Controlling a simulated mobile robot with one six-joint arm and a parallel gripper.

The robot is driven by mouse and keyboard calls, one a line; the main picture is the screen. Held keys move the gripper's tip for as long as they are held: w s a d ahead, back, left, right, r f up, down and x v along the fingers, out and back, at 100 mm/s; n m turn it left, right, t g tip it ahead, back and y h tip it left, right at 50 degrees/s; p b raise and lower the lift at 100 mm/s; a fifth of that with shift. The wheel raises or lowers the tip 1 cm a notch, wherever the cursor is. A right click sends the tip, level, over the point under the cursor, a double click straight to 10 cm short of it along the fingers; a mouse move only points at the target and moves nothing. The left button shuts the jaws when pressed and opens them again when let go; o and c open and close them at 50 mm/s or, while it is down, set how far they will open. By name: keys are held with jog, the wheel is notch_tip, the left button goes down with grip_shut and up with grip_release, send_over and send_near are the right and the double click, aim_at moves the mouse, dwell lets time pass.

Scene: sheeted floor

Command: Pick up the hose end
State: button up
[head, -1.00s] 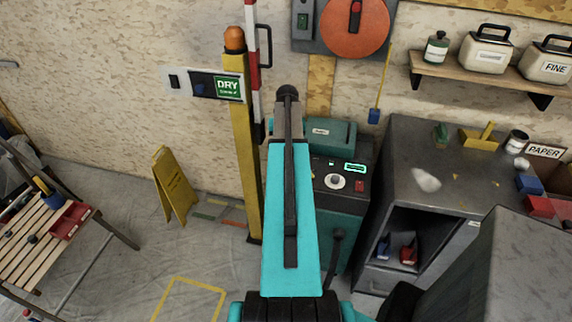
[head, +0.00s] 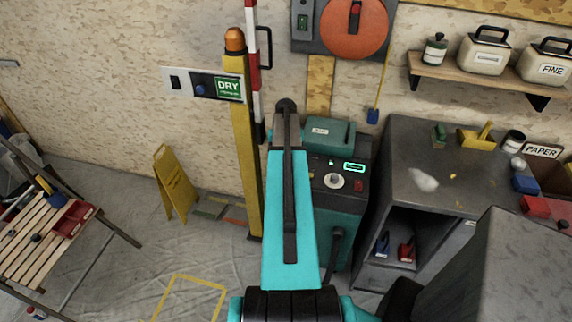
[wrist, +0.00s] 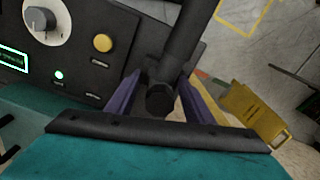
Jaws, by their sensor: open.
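The hose end (wrist: 160,98) is the dark round tip of a thick black hose (wrist: 190,35) that comes down from the top of the wrist view. My gripper (wrist: 160,108) is open, with one purple finger on each side of the tip. I cannot tell whether either finger touches it. In the head view my teal arm hides the gripper. A black hose (head: 336,242) shows there against the front of the teal machine (head: 343,210), just right of my arm.
The machine's panel has a knob (wrist: 40,20) and a yellow button (wrist: 103,42). A yellow post (head: 243,150) stands left of my arm. A grey cabinet (head: 400,165) is close on the right. A yellow floor sign (head: 175,182) and open floor lie to the left.

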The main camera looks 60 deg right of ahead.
grip_shut()
jog(key=shift+r, duration=0.15)
dwell(0.4)
jog(key=shift+r+b, duration=0.95)
jog(key=shift+r, duration=0.55)
jog(key=s+a+r+b, duration=0.1)
jog(key=s+a+b, duration=0.3)
jog(key=s+a, duration=0.5)
jog(key=s, duration=0.4)
jog(key=shift+r, duration=0.35)
jog(key=shift+s+a, duration=0.1)
